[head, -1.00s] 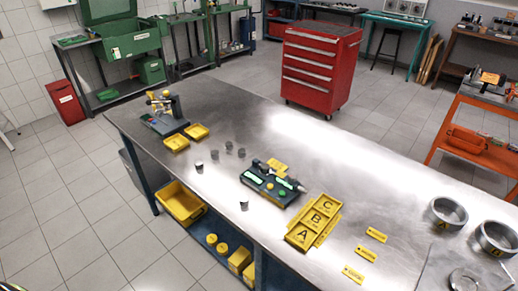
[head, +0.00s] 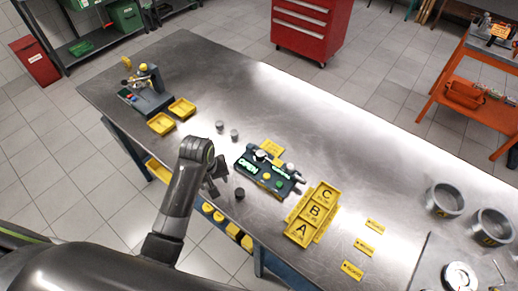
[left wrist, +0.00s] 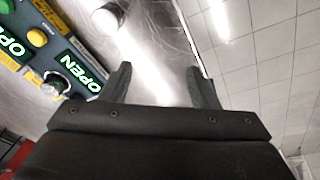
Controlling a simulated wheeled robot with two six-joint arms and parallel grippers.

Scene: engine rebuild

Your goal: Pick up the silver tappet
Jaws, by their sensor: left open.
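Several small grey cylindrical tappets stand on the steel table. Two lighter ones, the first tappet (head: 219,126) and the second tappet (head: 235,134), stand behind my left gripper (head: 216,181). A darker-looking tappet (head: 239,193) stands near the front edge, just right of the gripper. I cannot tell which is the silver one. My left gripper is open and empty beside the control box, also seen in the left wrist view (left wrist: 163,85). There, a grey cylinder (left wrist: 108,17) stands beyond the left finger, apart from it. My right gripper is not in view.
A dark control box (head: 268,170) with lit OPEN displays stands right of the gripper. A yellow A-B-C tray (head: 312,216) lies further right. Yellow bins (head: 182,108) and a small bench device (head: 147,90) stand at the back left.

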